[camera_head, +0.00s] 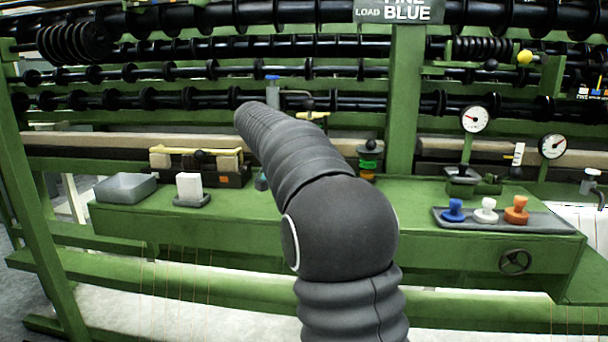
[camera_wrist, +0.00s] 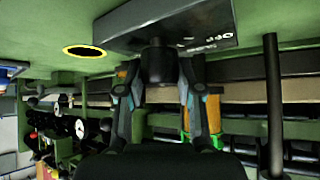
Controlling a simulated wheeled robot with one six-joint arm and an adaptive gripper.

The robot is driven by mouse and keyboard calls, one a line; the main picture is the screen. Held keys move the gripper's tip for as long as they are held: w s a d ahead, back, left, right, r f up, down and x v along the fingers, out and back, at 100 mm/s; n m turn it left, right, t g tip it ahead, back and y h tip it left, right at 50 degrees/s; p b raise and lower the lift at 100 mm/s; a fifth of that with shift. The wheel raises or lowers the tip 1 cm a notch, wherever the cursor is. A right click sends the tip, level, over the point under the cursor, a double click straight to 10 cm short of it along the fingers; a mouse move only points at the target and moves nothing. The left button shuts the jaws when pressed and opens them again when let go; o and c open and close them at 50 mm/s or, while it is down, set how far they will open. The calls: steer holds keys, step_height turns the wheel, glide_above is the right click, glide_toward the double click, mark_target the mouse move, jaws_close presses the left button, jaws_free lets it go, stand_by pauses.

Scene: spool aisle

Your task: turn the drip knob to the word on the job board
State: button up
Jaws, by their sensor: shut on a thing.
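In the wrist view, a dark round knob (camera_wrist: 156,62) sticks out from a grey plate (camera_wrist: 125,27). The plate bears small white lettering that appears upside down; I cannot read it surely, nor tell where the knob points. My gripper (camera_wrist: 161,75) has one finger on each side of the knob and is shut on it. In the head view my arm hides the gripper and the knob. A dark sign (camera_head: 399,11) hangs at the top; its lower line reads "LOAD BLUE", and the line above is cut off, looking like "FINE".
Blue (camera_head: 454,210), white (camera_head: 486,210) and orange (camera_head: 516,209) stamp-like pieces stand on a grey tray (camera_head: 560,224). A grey bin (camera_head: 125,188) and a white block (camera_head: 189,186) sit at left. Two gauges (camera_head: 474,119) (camera_head: 552,146) stand at right. A dark post (camera_wrist: 273,105) rises beside my gripper.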

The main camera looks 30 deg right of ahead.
steer(key=shift+s+f, duration=0.1)
steer(key=o, duration=1.2)
steer(key=shift+s+a+r, duration=0.1)
steer(key=shift+a+r, duration=0.25)
steer(key=shift+r, duration=0.15)
steer(key=v, duration=1)
steer(key=shift+s+a+r, duration=0.15)
steer(key=shift+a+r, duration=0.15)
